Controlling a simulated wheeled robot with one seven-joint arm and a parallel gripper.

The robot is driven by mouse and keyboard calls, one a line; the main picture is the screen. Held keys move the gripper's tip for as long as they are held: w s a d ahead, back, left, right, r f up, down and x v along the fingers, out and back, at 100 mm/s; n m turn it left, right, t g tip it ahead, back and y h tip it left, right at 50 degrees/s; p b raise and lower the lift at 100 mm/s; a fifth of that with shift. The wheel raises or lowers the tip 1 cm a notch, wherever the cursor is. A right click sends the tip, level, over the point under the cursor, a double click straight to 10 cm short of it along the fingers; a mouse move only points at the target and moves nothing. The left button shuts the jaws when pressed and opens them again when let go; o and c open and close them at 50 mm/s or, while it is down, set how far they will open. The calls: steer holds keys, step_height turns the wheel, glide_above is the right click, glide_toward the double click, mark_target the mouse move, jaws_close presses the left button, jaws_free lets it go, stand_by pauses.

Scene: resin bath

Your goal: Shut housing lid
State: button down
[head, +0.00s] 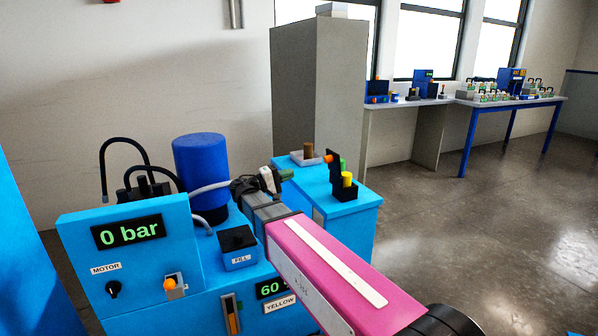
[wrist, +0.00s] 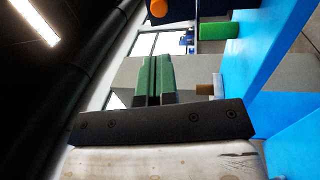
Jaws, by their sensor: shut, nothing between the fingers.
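In the head view, a small black housing (head: 344,192) stands on the blue cabinet, with a yellow cylinder (head: 347,179) in it. Its black lid (head: 334,170) stands upright, open, with an orange knob (head: 328,159) on it. My gripper (head: 288,174) is left of the housing and apart from the lid. Its green-padded fingers are together and empty; they also show in the wrist view (wrist: 153,78). The orange knob (wrist: 158,8) is at the top edge of the wrist view, with most of the lid out of frame.
A green cylinder (head: 343,165) is behind the housing. A white tray (head: 297,159) with a brown cylinder (head: 308,150) is at the cabinet's back. Left are the 0 bar panel (head: 128,232), blue tank (head: 201,168) and black-topped fill box (head: 238,256). Floor is clear at right.

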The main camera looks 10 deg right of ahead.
glide_toward(331, 154)
steer(key=d, duration=0.1)
steer(key=w+d, duration=0.1)
steer(key=d, duration=0.1)
steer(key=d+f, duration=0.1)
steer(key=shift+w+d, duration=0.3)
stand_by(0.3)
